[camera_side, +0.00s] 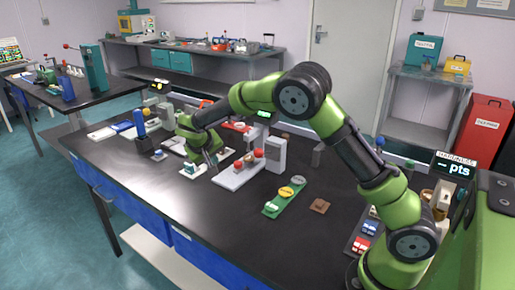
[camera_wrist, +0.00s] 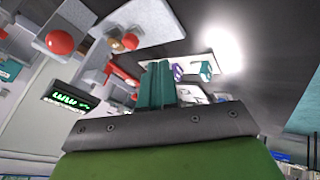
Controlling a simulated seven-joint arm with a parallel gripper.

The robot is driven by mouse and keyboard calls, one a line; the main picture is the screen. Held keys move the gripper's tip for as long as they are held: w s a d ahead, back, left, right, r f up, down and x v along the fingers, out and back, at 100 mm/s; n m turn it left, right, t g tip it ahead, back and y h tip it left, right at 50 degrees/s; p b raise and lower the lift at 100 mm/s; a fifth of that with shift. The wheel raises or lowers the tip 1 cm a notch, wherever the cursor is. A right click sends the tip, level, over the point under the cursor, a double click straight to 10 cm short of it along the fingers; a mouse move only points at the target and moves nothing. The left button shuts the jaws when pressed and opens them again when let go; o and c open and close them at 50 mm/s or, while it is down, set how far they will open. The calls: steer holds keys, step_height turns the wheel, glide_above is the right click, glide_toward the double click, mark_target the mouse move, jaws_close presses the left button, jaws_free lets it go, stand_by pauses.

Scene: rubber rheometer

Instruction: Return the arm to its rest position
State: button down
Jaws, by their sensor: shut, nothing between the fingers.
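My gripper (camera_side: 212,162) points down over the left middle of the black bench in the side view. In the wrist view its teal fingers (camera_wrist: 157,84) are together with nothing between them. The arm is bent high and reaches left from its base at the right. A light grey machine with red knobs (camera_side: 244,165) stands just right of the gripper; its red knob also shows in the wrist view (camera_wrist: 60,42). A white plate with small teal and purple pieces (camera_wrist: 195,67) lies past the fingertips. The gripper seems clear of these things, though the exact gap is hard to tell.
A hardness display (camera_side: 455,166) stands near the base. A blue-topped post (camera_side: 139,122) stands left. The bench's front is clear.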

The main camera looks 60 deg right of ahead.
steer(key=s+a+r+t+y, duration=0.1)
steer(key=s+a+r+y, duration=0.2)
steer(key=s, duration=0.7)
steer(key=s+a+r+t+y, duration=0.1)
steer(key=s+a+r+y, duration=0.2)
steer(key=s+r, duration=0.3)
steer(key=s+a+r+t+y, duration=0.2)
steer(key=s+a+r, duration=0.1)
steer(key=s, duration=1.1)
steer(key=shift+s+r+y, duration=0.15)
steer(key=shift+r+y, duration=0.25)
steer(key=shift+r, duration=0.35)
